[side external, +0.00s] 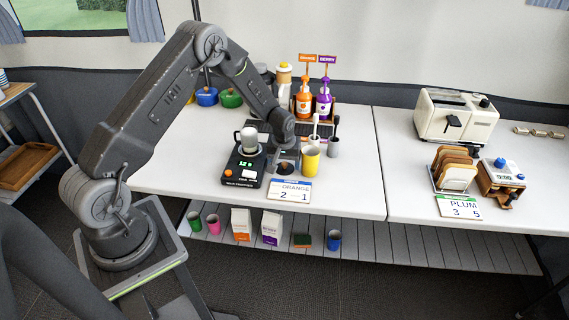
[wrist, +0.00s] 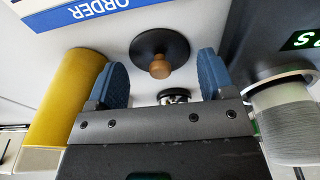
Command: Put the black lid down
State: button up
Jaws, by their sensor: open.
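The black lid (wrist: 147,43) is a round disc with a wooden knob (wrist: 160,67), lying knob up on the white table in the wrist view. In the side view the lid (side external: 287,183) shows low under my gripper (side external: 287,163), between the scale and the yellow cup. My gripper (wrist: 163,78) is open, its two blue fingertips apart, one on each side of the knob in the wrist picture. Nothing is held between them. Whether a finger touches the knob I cannot tell.
A black scale (side external: 243,175) with a grey mug (side external: 249,140) stands close on the left. A yellow cup (side external: 310,160) stands close on the right. An order card (side external: 291,193) lies in front. Table to the right of the card is clear.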

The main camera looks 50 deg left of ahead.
notch_tip(320, 180, up, 11)
jog(key=s+d, duration=0.1)
notch_tip(320, 180, up, 16)
jog(key=m+t, duration=0.2)
jog(key=m, duration=0.2)
send_over(284, 172)
jog(key=s+d, duration=0.8)
jog(key=s+d+r+m+t, duration=0.1)
jog(key=s+d+r+m, duration=0.1)
jog(key=s, duration=0.7)
jog(key=s+d+r+m+t+h, duration=0.1)
jog(key=s+d+r+m, duration=0.2)
jog(key=s, duration=0.6)
jog(key=shift+s+d+r, duration=0.25)
jog(key=shift+d+r, duration=0.6)
jog(key=shift+d, duration=0.4)
